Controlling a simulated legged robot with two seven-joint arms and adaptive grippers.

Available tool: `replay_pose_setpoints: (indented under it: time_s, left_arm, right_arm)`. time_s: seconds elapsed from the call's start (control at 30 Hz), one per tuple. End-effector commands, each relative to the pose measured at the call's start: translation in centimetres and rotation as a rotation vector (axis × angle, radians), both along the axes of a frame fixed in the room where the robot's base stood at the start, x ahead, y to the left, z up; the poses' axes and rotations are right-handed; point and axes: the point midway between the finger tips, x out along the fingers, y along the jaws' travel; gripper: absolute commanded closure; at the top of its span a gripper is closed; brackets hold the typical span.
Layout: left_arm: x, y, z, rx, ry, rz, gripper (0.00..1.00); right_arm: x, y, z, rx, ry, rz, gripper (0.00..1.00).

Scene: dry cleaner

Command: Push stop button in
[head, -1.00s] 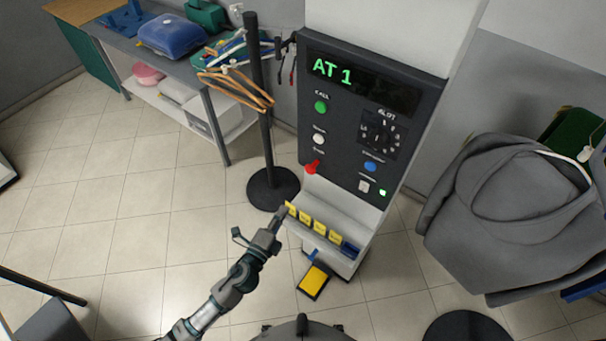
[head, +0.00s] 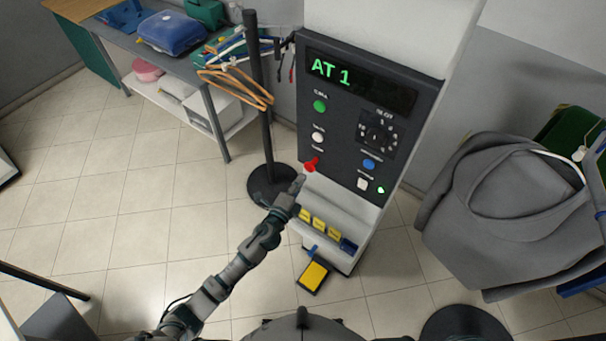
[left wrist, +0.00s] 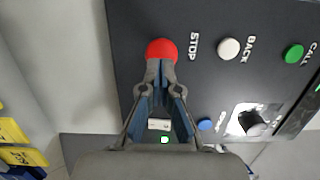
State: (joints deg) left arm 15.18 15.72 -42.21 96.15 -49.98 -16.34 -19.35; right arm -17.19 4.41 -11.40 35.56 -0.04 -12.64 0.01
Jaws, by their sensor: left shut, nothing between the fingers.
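The red stop button (head: 311,164) is at the lower left of the dark control panel (head: 338,155) in the head view. In the left wrist view the red button (left wrist: 161,49) sits beside the word STOP, just beyond my fingertips. My left gripper (head: 299,181) is shut and empty, with its tips just below the button. In the left wrist view the shut left gripper (left wrist: 160,66) overlaps the button's lower edge. I cannot tell whether the tips touch it. My right gripper is not in view.
The panel also has a green button (head: 320,106), a white button (head: 318,137), a blue button (head: 369,164) and a dial (head: 378,133). Yellow tags (head: 319,224) sit on the ledge below. A black post (head: 262,110) with hangers stands left; a grey garment (head: 515,205) hangs right.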

Motion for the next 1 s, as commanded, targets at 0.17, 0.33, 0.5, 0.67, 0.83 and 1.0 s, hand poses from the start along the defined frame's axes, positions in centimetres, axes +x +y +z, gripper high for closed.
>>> replay_pose_setpoints:
  time_s: [0.17, 0.33, 0.5, 0.67, 0.83, 1.0]
  left_arm:
    - [1.6, -0.9, 0.1, 0.000, -0.001, -0.001, 1.00]
    - [2.0, -1.1, 0.1, 0.000, 0.000, -0.001, 1.00]
    - [2.0, -1.0, 0.1, 0.000, 0.000, -0.001, 1.00]
    - [2.4, -1.2, 0.0, -0.002, -0.001, 0.000, 1.00]
    - [3.7, -2.2, 0.0, 0.000, -0.001, 0.001, 1.00]
    - [3.7, -2.2, 0.1, 0.000, -0.001, 0.000, 1.00]
  right_arm:
    - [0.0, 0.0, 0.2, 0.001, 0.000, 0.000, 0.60]
    - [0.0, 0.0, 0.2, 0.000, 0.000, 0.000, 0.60]
    - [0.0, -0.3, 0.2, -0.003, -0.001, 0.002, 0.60]
    - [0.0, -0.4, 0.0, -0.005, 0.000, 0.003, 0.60]
    - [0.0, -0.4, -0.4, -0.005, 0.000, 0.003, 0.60]
    - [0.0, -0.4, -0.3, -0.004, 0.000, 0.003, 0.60]
